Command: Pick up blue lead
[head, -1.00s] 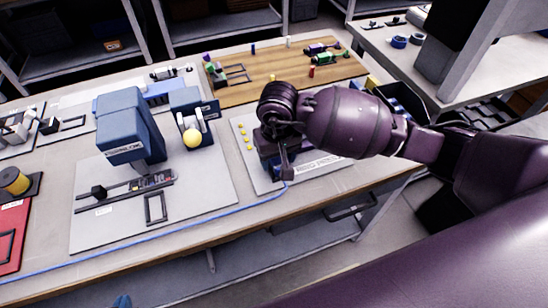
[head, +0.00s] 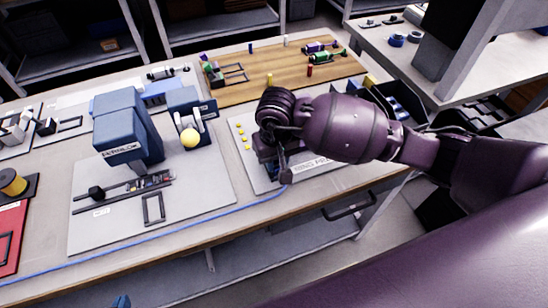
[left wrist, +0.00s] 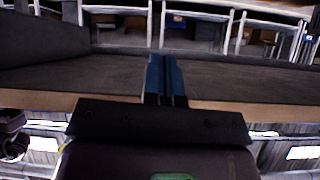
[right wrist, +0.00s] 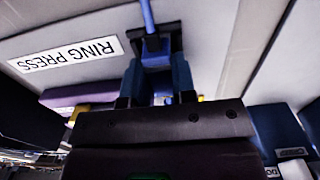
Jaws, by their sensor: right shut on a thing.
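The blue lead (head: 216,215) is a thin cord running along the front of the bench from the left edge up to my right gripper (head: 285,176). The right gripper is low over the grey ring press panel, near its front edge. In the right wrist view, its blue-tipped fingers (right wrist: 154,55) are shut on the blue lead (right wrist: 148,14), which runs away from the tips. My left gripper (left wrist: 166,80) is shut and empty at the bench's front edge in the left wrist view. Only its blue tip (head: 121,301) shows at the bottom of the head view.
A wooden board (head: 285,75) with small parts lies behind. Dark bins (head: 400,98) stand at the right. The strip along the front edge is mostly clear.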

